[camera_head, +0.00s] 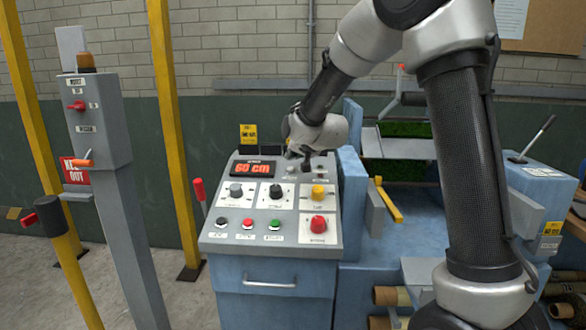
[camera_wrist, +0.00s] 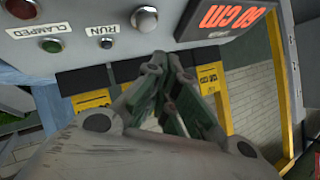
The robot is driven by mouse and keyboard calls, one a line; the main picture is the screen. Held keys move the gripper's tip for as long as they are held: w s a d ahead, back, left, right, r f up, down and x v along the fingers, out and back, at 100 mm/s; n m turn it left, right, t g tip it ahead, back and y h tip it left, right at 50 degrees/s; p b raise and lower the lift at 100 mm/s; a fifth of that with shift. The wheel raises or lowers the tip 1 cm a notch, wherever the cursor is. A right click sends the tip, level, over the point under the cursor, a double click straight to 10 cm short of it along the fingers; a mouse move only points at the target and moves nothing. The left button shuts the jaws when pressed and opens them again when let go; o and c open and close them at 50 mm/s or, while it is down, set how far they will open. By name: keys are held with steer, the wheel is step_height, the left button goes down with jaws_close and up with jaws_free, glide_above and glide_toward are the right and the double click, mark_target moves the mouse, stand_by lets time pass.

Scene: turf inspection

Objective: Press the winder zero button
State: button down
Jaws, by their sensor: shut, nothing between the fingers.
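The control panel (camera_head: 209,238) is a sloped grey face on a blue cabinet, with a red display (camera_head: 252,169) reading 60 cm. A small silver round button (camera_head: 290,170) sits right of the display; it also shows in the wrist view (camera_wrist: 144,18), with no readable label. The lower row has a black button (camera_head: 221,222), a red button (camera_head: 247,223) and a green button (camera_head: 275,225), their labels too small to read. My gripper (camera_head: 306,165) is shut and empty over the panel's upper edge. In the wrist view its fingertips (camera_wrist: 167,60) point toward the silver button, apparently apart from it.
The wrist view shows RUN (camera_wrist: 106,43) and CLAMPED (camera_wrist: 50,46) indicators. A red-handled lever (camera_head: 199,190) stands at the panel's left.

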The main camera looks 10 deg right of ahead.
mark_target(293, 169)
steer(key=shift+w+d+f, duration=0.1)
steer(key=shift+w+f, duration=0.1)
steer(key=shift+f, duration=0.65)
steer(key=shift+f, duration=0.1)
stand_by(0.8)
steer(key=shift+w+f, duration=0.15)
steer(key=shift+f, duration=0.15)
steer(key=shift+w+d+f, duration=0.1)
steer(key=shift+w+f, duration=0.05)
steer(key=shift+f, duration=0.3)
stand_by(0.8)
steer(key=shift+r, duration=0.1)
steer(key=shift+s+r, duration=0.3)
steer(key=shift+r, duration=0.45)
steer(key=shift+r, duration=0.1)
steer(key=r, duration=0.1)
steer(key=s+r, duration=0.1)
steer(key=r, duration=0.2)
steer(key=shift+s+a+r, duration=0.25)
steer(key=shift+s+a, duration=0.05)
steer(key=shift+a, duration=0.05)
